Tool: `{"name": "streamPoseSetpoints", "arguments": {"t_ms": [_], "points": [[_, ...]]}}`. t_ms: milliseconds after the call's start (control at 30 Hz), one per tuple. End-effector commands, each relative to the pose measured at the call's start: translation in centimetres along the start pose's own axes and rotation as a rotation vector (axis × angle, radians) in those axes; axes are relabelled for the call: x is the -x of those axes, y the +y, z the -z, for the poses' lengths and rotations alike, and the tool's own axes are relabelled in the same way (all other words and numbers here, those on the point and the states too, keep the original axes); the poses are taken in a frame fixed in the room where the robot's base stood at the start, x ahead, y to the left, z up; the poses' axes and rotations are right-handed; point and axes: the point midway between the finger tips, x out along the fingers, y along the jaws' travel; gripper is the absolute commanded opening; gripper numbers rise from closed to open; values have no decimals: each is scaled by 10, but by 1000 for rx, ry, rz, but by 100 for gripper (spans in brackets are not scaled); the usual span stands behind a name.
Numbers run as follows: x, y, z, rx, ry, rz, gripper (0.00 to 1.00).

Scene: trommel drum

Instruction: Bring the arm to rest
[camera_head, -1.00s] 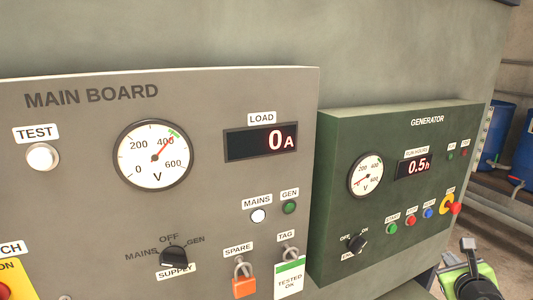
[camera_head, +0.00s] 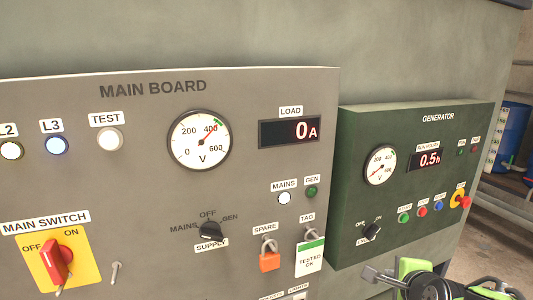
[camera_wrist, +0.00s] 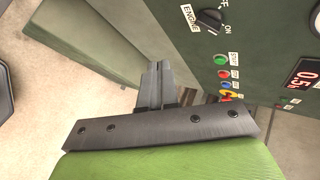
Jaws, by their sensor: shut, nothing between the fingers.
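My gripper (camera_head: 370,273) shows at the bottom right of the head view, in front of and below the green generator panel (camera_head: 400,235). Its grey fingers point left and are together with nothing between them. In the wrist view my gripper (camera_wrist: 157,68) also shows shut, its fingertips over the green side below the generator panel's engine switch (camera_wrist: 208,20). The fingers look apart from the panel, though the exact gap is hard to judge. Part of my green and black arm shows behind the gripper in the head view; the rest is out of frame.
The grey main board (camera_head: 130,190) stands left of the generator, with a red main switch (camera_head: 56,262), a supply knob (camera_head: 210,230) and an orange padlock (camera_head: 269,261). A yellow-and-red stop button (camera_head: 460,199) sticks out at right. Blue barrels (camera_head: 515,135) stand behind.

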Motion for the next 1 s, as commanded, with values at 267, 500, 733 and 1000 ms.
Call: {"name": "streamPoseSetpoints", "arguments": {"t_ms": [267, 500, 733, 1000], "points": [[91, 70, -90, 995, -174, -209, 0], [160, 134, -101, 1623, -388, -271, 0], [201, 116, -100, 1777, -462, -280, 0], [241, 60, -105, 1776, -460, -280, 0]]}}
